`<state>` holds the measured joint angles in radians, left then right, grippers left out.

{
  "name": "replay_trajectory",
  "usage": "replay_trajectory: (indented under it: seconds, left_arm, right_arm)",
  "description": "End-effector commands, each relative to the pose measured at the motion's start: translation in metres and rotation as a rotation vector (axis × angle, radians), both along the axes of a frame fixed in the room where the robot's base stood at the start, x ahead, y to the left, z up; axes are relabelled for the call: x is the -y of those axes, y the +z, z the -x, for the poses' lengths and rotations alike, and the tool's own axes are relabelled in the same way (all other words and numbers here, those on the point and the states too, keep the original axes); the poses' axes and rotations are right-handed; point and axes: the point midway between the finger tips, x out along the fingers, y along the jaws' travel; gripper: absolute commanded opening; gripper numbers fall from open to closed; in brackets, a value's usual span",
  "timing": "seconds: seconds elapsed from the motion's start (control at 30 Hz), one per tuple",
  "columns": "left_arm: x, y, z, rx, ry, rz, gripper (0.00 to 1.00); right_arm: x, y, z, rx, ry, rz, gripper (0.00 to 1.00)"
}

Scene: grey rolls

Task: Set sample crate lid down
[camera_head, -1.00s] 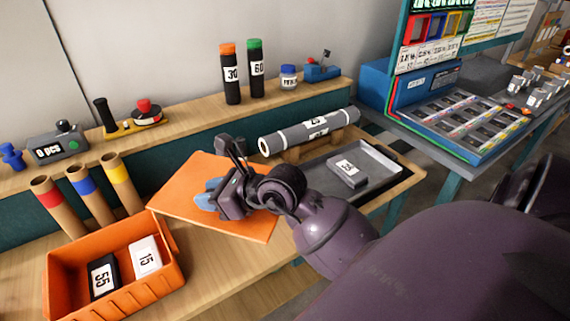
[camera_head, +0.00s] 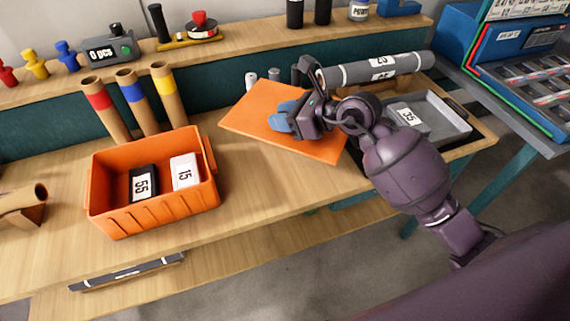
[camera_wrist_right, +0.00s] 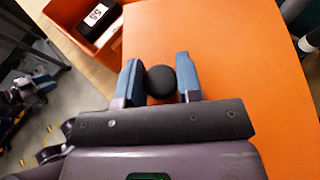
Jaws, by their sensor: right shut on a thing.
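The orange lid (camera_head: 262,108) is a flat plate at the middle of the head view, right of and behind the open orange crate (camera_head: 150,212). My right gripper (camera_head: 284,118) is over the lid, its blue fingers shut on the lid's round black knob (camera_wrist_right: 160,82). The lid (camera_wrist_right: 235,50) fills much of the right wrist view, with a crate corner (camera_wrist_right: 76,38) at top left. Whether the lid touches the bench cannot be told. The crate holds a black block marked 55 (camera_head: 143,183) and a white block marked 15 (camera_head: 185,171). My left gripper is not in view.
Three cardboard tubes with coloured bands (camera_head: 130,100) stand behind the crate. A grey roll (camera_head: 375,70) lies behind a grey tray (camera_head: 450,122) at right. A cardboard tube (camera_head: 22,197) lies at far left. Bare bench (camera_head: 250,195) lies right of the crate.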

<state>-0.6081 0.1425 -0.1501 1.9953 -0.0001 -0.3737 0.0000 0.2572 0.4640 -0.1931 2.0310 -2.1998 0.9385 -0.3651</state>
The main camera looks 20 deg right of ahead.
Motion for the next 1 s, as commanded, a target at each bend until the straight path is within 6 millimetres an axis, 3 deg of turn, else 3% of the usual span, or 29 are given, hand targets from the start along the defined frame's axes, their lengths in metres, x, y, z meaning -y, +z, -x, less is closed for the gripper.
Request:
replay_trajectory:
  seconds: [0.03,0.33,0.67,1.0]
  left_arm:
    - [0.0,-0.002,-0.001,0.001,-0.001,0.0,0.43]
    - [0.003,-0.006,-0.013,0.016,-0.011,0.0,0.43]
    - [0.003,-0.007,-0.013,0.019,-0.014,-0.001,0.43]
    - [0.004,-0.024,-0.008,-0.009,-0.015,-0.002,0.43]
  right_arm:
    - [0.0,-0.015,0.0,-0.006,-0.002,-0.003,0.06]
    - [0.0,-0.079,0.001,-0.006,-0.001,-0.002,0.06]
    - [0.0,-0.106,0.0,-0.001,-0.001,-0.002,0.06]
    - [0.0,-0.156,0.001,-0.004,-0.002,-0.002,0.06]
